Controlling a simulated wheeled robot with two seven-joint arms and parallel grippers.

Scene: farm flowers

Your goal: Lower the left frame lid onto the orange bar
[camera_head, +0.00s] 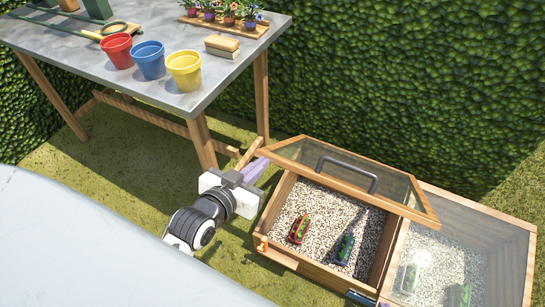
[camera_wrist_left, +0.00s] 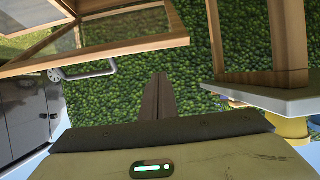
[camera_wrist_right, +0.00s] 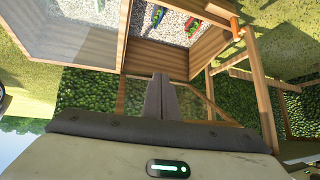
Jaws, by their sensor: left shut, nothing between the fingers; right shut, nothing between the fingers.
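The left frame lid (camera_head: 400,207) is glass in a wooden border with a dark curved handle (camera_head: 345,168). It stands raised and tilted above the gravel-filled left frame (camera_head: 310,268). The lid (camera_wrist_left: 120,48) also shows at the upper left of the left wrist view. A small orange bar (camera_head: 262,243) is at the left frame's front left corner; it also shows in the right wrist view (camera_wrist_right: 235,24). My left gripper (camera_head: 258,170) is shut and empty beside the lid's left edge. My right gripper (camera_wrist_right: 162,95) is shut and empty, with the frame beyond its fingers.
A right frame with a closed glass lid (camera_head: 465,245) adjoins on the right. Red and blue-green items (camera_head: 300,228) lie on the gravel. A grey table (camera_head: 150,92) with pots (camera_head: 184,70) stands at upper left. A hedge (camera_head: 400,80) rises behind the frames.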

